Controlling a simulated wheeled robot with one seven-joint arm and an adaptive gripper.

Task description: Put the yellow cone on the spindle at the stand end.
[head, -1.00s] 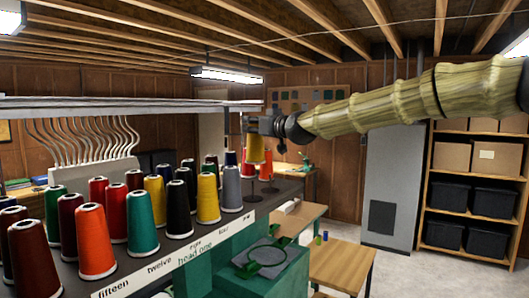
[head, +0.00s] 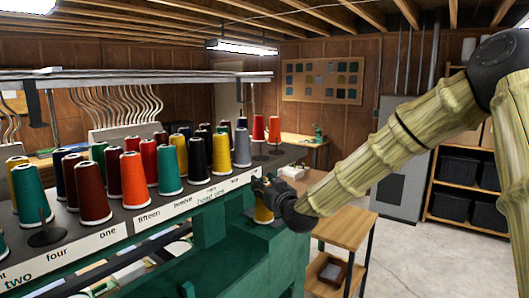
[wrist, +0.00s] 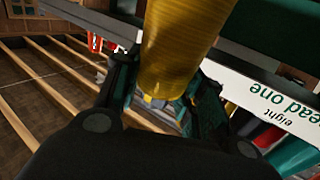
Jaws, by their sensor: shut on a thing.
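The yellow cone (head: 264,214) is in my gripper (head: 266,190), in front of the stand's far right end and lower than its top. In the wrist view the yellow cone (wrist: 178,50) sits between the fingers of my gripper (wrist: 165,85), which are shut on it. The thread stand (head: 125,222) holds rows of coloured cones. Bare spindles with dark round bases show at the far right end (head: 261,157) and at the near left (head: 46,236). The held cone is apart from both. Another yellow cone (head: 221,152) stands on the stand.
A label strip (head: 160,213) runs along the stand's front edge. Green machine parts (head: 230,250) lie below it. A grey metal rail (head: 150,78) hangs above the cones. A small wooden table (head: 345,238) and shelves with black bins (head: 455,170) stand at right.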

